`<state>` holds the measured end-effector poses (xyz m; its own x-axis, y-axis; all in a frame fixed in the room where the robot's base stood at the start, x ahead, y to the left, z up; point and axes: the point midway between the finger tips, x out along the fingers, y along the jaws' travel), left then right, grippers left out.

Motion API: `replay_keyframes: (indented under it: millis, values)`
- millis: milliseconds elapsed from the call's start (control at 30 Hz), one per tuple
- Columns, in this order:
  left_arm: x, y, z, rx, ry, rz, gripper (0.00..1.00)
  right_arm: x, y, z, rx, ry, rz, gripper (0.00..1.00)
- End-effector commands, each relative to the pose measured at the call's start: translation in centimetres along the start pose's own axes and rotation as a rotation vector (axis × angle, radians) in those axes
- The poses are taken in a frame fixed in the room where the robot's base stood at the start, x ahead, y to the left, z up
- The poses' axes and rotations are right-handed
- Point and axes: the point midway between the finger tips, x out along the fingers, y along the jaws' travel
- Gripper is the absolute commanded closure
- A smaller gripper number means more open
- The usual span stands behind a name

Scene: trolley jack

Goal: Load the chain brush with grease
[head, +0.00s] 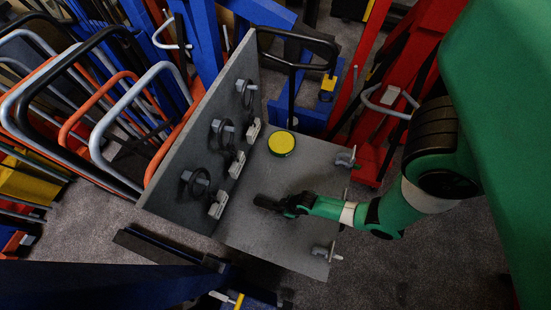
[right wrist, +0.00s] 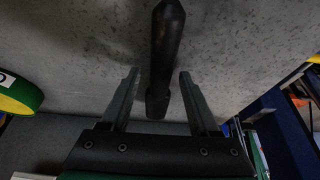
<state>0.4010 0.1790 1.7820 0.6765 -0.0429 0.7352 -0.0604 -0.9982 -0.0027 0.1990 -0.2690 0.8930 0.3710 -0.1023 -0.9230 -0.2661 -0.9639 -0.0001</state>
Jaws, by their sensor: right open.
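The chain brush (head: 266,202) is a dark, slim tool lying on the grey plate. In the right wrist view the brush (right wrist: 167,45) is a black, rounded shaft running between the two fingers. My right gripper (head: 287,205) is open around its near end, with a visible gap on each side in the right wrist view (right wrist: 158,75). A round tin with a yellow top and green side (head: 282,143), likely the grease, stands further back on the plate. Its edge shows at the left of the right wrist view (right wrist: 16,92). My left gripper is not in view.
The grey plate (head: 285,245) has an upright panel (head: 215,100) with round black fittings along its left side. Small clamps (head: 325,252) sit on its right edge. Trolleys with orange and grey handles crowd the left; red and blue frames stand behind. The plate's front is clear.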

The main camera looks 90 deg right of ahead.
Motion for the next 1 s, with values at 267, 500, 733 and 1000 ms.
replay_keyframes:
  millis: [267,500,733,1000]
  values:
    - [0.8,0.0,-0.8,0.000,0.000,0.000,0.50,-1.9,0.0,-0.2,0.001,0.000,0.000,0.38]
    - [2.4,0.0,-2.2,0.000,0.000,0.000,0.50,-7.8,0.0,-0.2,0.001,0.001,0.001,0.38]
    - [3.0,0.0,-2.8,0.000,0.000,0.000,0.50,-11.7,0.0,-0.1,0.001,0.000,0.001,0.38]
    - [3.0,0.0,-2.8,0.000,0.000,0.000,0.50,-12.3,0.0,-0.1,0.000,0.000,0.000,0.38]
